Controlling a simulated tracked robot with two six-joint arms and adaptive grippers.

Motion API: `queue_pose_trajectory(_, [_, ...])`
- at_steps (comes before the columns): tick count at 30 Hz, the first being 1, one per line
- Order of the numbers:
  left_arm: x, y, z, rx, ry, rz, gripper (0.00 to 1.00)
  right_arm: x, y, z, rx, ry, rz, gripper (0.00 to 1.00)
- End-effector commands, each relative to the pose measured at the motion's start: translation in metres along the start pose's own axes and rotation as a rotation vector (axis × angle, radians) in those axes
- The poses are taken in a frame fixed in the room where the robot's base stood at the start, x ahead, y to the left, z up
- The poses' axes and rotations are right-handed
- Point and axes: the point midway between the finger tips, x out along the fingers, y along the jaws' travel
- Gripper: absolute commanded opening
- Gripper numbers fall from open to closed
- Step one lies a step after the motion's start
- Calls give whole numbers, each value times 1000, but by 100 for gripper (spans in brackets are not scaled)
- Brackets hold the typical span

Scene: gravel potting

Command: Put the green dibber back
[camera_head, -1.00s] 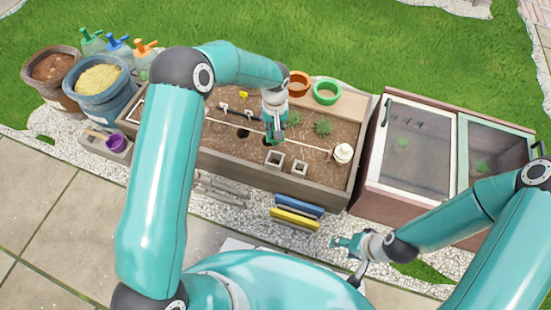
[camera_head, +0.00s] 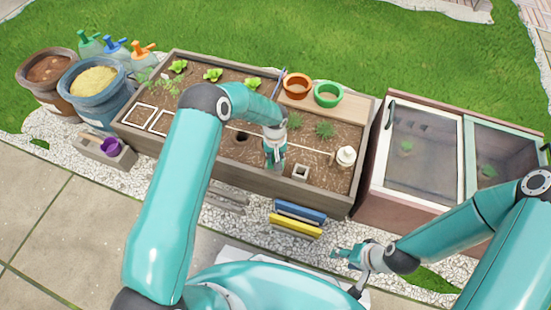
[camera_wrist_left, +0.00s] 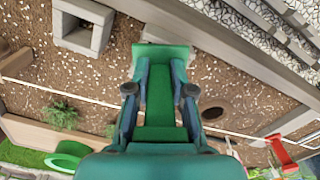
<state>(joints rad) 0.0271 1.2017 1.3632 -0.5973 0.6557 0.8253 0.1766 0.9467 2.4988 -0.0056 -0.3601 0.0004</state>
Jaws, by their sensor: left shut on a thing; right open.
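The green dibber (camera_wrist_left: 160,92) shows in the left wrist view as a dark green handle between my left fingers. Its lower end is hidden. My left gripper (camera_head: 273,163) is shut on it over the front of the soil bed; it also shows in the left wrist view (camera_wrist_left: 160,66). A square grey hollow block (camera_head: 301,172) stands on the soil just right of the gripper, also at the upper left of the left wrist view (camera_wrist_left: 84,27). What lies directly beneath the gripper is hidden. My right gripper (camera_head: 345,254) is open and empty in front of the bed.
An orange pot (camera_head: 297,86) and a green pot (camera_head: 328,94) are at the back. A dark hole (camera_head: 241,137) lies left of the gripper. A cold frame (camera_head: 412,150) closes off the right side.

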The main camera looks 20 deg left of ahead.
Motion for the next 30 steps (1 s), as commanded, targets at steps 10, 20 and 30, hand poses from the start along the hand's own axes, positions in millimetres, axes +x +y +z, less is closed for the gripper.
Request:
queue_pose_trajectory(10, [1, 0, 0, 1, 1, 0, 29, 2, 0, 0, 0, 0, 0, 55])
queue_pose_trajectory(20, [1, 1, 0, 1, 0, 0, 47, 1, 0, 0, 0, 0, 0, 55])
queue_pose_trajectory(30, [-25, 1, -1, 2, 2, 1, 47, -10, -4, 0, 0, 0, 0, 55])
